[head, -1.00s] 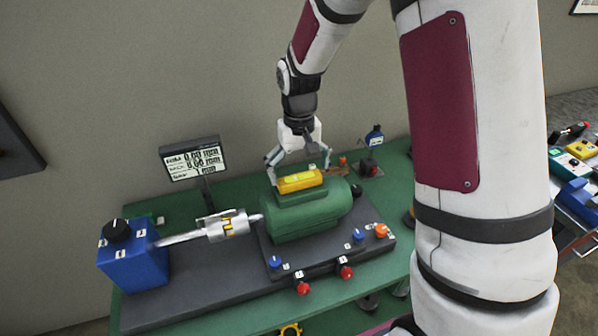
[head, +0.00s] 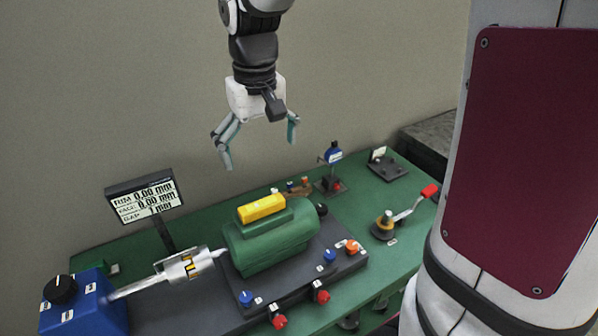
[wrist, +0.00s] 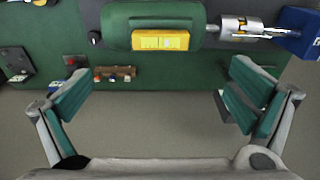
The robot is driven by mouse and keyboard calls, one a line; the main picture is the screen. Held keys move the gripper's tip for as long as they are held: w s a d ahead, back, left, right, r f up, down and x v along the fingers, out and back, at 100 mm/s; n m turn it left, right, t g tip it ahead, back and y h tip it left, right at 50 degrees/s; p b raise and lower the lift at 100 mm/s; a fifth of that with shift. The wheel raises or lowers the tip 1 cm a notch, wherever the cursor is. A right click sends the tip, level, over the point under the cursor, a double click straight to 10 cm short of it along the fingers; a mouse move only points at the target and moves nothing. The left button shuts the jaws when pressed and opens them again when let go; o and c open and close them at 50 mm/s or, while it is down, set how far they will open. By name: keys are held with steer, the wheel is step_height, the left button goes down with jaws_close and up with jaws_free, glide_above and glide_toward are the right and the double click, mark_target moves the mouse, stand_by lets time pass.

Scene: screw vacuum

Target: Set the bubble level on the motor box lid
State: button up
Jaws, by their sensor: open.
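The yellow bubble level (head: 261,207) lies flat on the box on top of the green motor (head: 270,243). The motor box lid (head: 284,222) shows as a green ledge under and beside the level. In the wrist view the level (wrist: 160,41) sits at the near edge of the motor, beyond my fingertips. My gripper (head: 258,146) is open and empty, well above the motor and apart from the level. In the wrist view its two teal fingers (wrist: 158,95) are spread wide with nothing between them.
A silver shaft coupling (head: 188,266) joins the motor to a blue box with a black knob (head: 62,290). A readout screen (head: 144,197) stands behind. Red, blue and orange knobs line the base's front. A lever device (head: 390,222) stands at right on the green table.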

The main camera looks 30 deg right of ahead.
steer(key=s+r+t, duration=0.2)
steer(key=s+r, duration=0.1)
steer(key=s, duration=0.6)
steer(key=s+r+t, duration=0.2)
steer(key=s+r, duration=0.1)
steer(key=s, duration=0.6)
steer(key=shift+t, duration=0.3)
steer(key=shift+s+d, duration=0.1)
stand_by(1.0)
